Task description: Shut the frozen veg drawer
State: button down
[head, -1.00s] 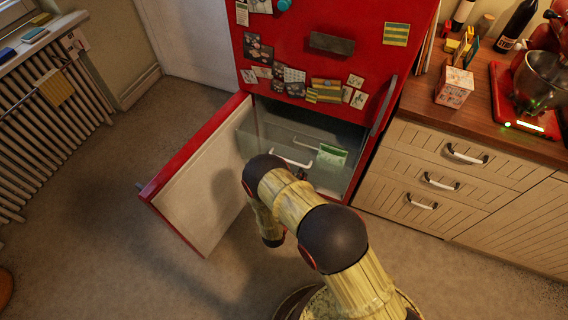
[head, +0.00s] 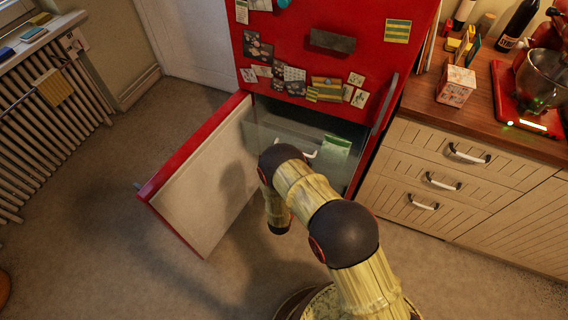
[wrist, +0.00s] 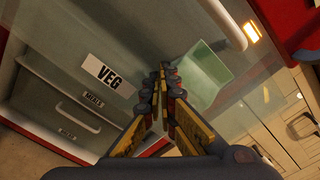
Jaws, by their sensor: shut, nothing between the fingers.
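The frozen veg drawer, a clear bin with a VEG label (wrist: 103,73), is partly pulled out of the red freezer's lower compartment. In the head view, its clear side (head: 262,137) and a green pack (head: 336,146) inside show beside my arm; the pack also shows in the wrist view (wrist: 207,76). My gripper (wrist: 161,76) is shut and empty, its fingertips in front of the drawer's face right of the label. I cannot tell whether they touch it. My arm hides the gripper in the head view.
The red freezer door (head: 195,170) stands wide open at the left. A lower MEALS drawer (wrist: 92,97) with a white handle sits below the veg drawer. Wooden cabinets (head: 450,185) stand at the right.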

aim_at(320, 140)
jog(key=shift+x, duration=0.9)
jog(key=shift+b+x, duration=2.05)
jog(key=shift+x, duration=2.95)
jog(key=shift+w, duration=0.1)
jog(key=shift+b+x, duration=1.15)
jog(key=shift+x, duration=3.4)
jog(key=shift+p+v, duration=1.25)
jog(key=shift+v, duration=2.6)
jog(key=shift+s, duration=0.2)
